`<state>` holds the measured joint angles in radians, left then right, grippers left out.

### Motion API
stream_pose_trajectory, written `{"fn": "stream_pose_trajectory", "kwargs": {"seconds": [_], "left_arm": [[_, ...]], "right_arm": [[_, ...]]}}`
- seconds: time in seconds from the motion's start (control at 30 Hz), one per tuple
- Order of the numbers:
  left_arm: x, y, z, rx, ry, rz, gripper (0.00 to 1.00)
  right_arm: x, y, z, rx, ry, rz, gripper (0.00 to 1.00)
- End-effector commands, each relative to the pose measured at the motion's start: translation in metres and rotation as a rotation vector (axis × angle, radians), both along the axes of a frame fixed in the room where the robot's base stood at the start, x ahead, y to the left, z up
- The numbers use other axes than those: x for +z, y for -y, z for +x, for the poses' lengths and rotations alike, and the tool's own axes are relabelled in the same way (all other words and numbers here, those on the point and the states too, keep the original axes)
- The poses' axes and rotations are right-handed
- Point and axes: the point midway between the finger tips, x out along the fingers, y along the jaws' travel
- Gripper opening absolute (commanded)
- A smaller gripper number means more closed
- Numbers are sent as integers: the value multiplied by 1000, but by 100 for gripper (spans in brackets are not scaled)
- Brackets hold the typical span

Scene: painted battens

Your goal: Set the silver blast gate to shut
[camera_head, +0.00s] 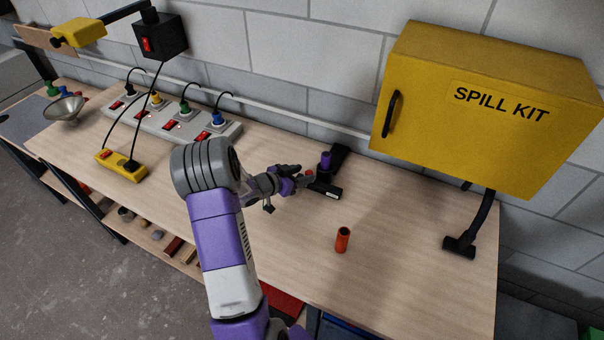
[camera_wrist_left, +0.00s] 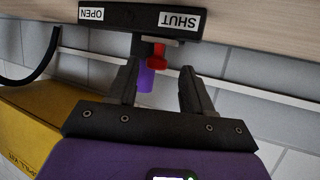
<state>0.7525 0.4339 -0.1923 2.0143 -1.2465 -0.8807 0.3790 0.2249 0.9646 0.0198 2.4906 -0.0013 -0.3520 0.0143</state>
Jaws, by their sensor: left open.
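A black bar (camera_wrist_left: 130,20) with white OPEN and SHUT labels appears upside down in the left wrist view. It is likely the blast gate's label bar, and it also shows in the head view (camera_head: 325,189). A red knob (camera_wrist_left: 158,56) stands out below the bar, nearer the SHUT label (camera_wrist_left: 180,20) than the OPEN label (camera_wrist_left: 91,14). A purple cylinder (camera_wrist_left: 146,78) is beside the knob. I cannot make out a silver part. My left gripper (camera_head: 303,174) is open, its fingers on either side of the knob and cylinder, apparently not closed on either. My right gripper is not in view.
A yellow spill kit cabinet (camera_head: 490,110) hangs at the right, with a black hose (camera_head: 482,222) below it. An orange cylinder (camera_head: 342,239) stands on the bench in front. A grey power strip (camera_head: 170,120) and a yellow box (camera_head: 122,166) are at the left. The bench's right part is mostly clear.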

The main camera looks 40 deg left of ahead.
Motion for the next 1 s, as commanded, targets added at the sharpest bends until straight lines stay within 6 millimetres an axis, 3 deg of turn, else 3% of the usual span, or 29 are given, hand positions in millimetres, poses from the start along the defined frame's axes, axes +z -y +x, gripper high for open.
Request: {"fn": "stream_pose_trajectory", "kwargs": {"seconds": [0.2,0.4,1.0], "left_arm": [[17,-5,-36,7,0,2,51],[25,-7,-57,5,-1,2,51],[26,-6,-61,4,0,2,51]], "right_arm": [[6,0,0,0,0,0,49],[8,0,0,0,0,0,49],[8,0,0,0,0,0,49]]}}
